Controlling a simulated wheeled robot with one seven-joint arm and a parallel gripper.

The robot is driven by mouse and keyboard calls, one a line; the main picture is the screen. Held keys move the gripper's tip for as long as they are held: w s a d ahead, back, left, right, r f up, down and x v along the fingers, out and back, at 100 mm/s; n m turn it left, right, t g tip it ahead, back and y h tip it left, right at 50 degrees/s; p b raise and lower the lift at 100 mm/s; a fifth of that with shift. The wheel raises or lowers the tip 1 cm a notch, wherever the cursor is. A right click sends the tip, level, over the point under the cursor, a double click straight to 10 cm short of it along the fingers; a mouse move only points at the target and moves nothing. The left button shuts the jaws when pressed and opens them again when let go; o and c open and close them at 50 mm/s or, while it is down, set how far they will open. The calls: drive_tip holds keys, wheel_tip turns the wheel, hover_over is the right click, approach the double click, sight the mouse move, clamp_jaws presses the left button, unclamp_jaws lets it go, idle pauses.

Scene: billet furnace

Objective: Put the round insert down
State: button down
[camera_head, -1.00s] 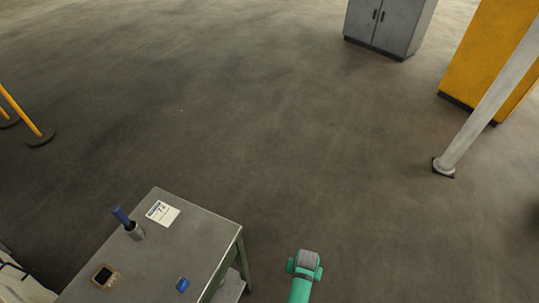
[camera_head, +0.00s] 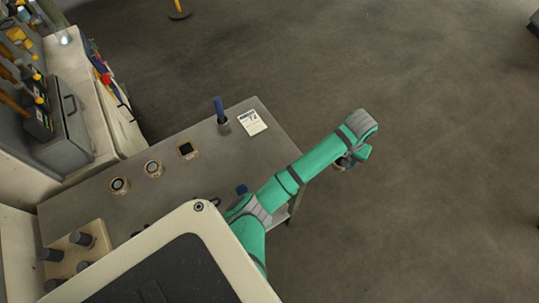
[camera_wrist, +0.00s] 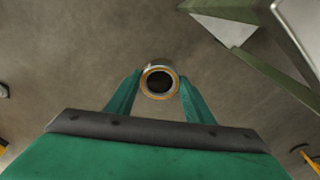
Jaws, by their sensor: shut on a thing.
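My gripper (camera_wrist: 159,84) is shut on a round insert (camera_wrist: 160,96), a ring with an orange-brown rim and a dark hollow middle, between its two green fingers in the wrist view. In the head view my gripper (camera_head: 347,160) is at the far end of my green arm, out past the right edge of the metal table (camera_head: 205,180), over bare floor. The insert is small and mostly hidden there. On the table stand two round ring-like pieces (camera_head: 119,186) (camera_head: 152,168) and a square-holed piece (camera_head: 187,150).
A cup with a blue-handled tool (camera_head: 222,118) and a white card (camera_head: 252,123) are at the table's far end. A small blue object (camera_head: 241,189) lies near my arm. A block with dark pegs (camera_head: 75,250) is at lower left.

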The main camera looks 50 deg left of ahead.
drive_tip(key=s+a+r+n, duration=0.1)
drive_tip(key=s+a+r, duration=0.4)
drive_tip(key=s+r, duration=0.3)
drive_tip(key=s+a+r, duration=0.5)
drive_tip(key=r, duration=0.5)
drive_tip(key=s+d+r, duration=0.1)
drive_tip(key=s+r, duration=0.1)
drive_tip(key=s, duration=0.8)
drive_tip(key=s+d+r, duration=0.1)
drive_tip(key=s+r, duration=0.2)
drive_tip(key=s, duration=0.8)
drive_tip(key=shift+s, duration=0.25)
hover_over(279, 163)
drive_tip(key=s, duration=0.1)
wheel_tip(279, 163, down, 9)
drive_tip(key=shift+d+f, duration=0.1)
drive_tip(key=shift+d, duration=0.05)
drive_tip(key=shift+w+f, duration=0.2)
drive_tip(key=shift+f, duration=1.6)
